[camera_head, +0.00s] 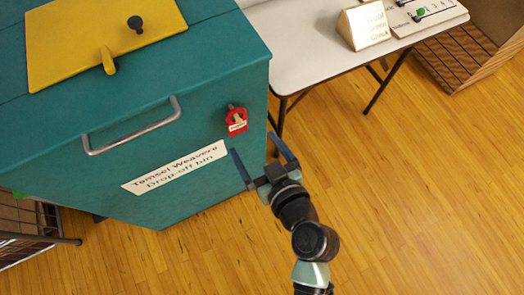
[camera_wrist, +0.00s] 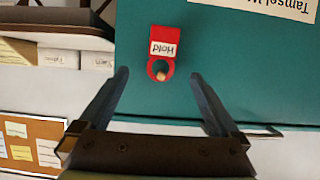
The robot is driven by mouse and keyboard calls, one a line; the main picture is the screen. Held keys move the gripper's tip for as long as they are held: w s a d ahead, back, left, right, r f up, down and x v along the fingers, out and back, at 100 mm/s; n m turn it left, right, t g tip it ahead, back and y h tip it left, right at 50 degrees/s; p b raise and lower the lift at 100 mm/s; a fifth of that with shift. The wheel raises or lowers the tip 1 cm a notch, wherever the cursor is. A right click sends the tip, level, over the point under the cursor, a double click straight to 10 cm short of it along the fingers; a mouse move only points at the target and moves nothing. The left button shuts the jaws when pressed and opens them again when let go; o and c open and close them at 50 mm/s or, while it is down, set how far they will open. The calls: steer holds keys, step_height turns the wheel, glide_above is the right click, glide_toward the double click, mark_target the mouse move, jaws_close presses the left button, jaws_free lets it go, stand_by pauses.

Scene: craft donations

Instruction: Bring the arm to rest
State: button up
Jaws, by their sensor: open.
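My gripper (camera_head: 262,165) is open and empty, its two dark blue fingers spread apart, in front of the teal drop-off bin (camera_head: 215,120). A red tag (camera_head: 236,121) hangs on a small peg on the bin's front, near its right edge. In the wrist view the tag (camera_wrist: 162,48) reads "Hold" and appears upside down. The peg end shows through its ring. The tag lies ahead of the gap between the fingertips (camera_wrist: 160,80), apart from both fingers. The arm reaches in from the bottom of the head view.
The bin has a yellow lid (camera_head: 95,40) with a black knob, and a metal handle (camera_head: 130,132). A white table (camera_head: 310,55) to the right bears a triangular sign (camera_head: 364,24) and a board (camera_head: 428,13). A wire rack (camera_head: 28,225) stands lower left. The right floor is clear.

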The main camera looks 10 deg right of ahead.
steer(key=w+r+t+h, duration=0.15)
steer(key=w+r, duration=0.25)
steer(key=r, duration=0.7)
steer(key=w+r+t, duration=0.3)
steer(key=r, duration=0.7)
steer(key=w+r+t, duration=0.2)
steer(key=w+r, duration=0.2)
steer(key=r, duration=0.7)
steer(key=s+a+r+m+t+p, duration=0.1)
steer(key=s+r+t+p, duration=0.1)
steer(key=r, duration=1.1)
steer(key=s+a+r+m+t+h+p, duration=0.1)
steer(key=s+r+t+p, duration=0.2)
steer(key=r, duration=1)
steer(key=s+a+r+m+t+h+p, duration=0.1)
steer(key=s+r+t+p, duration=0.2)
steer(key=r, duration=1.1)
steer(key=s+p, duration=0.2)
steer(key=p, duration=0.3)
steer(key=shift+s+m+p, duration=0.15)
steer(key=shift+m+p, duration=0.15)
steer(key=shift+p, duration=0.05)
steer(key=shift+h, duration=0.25)
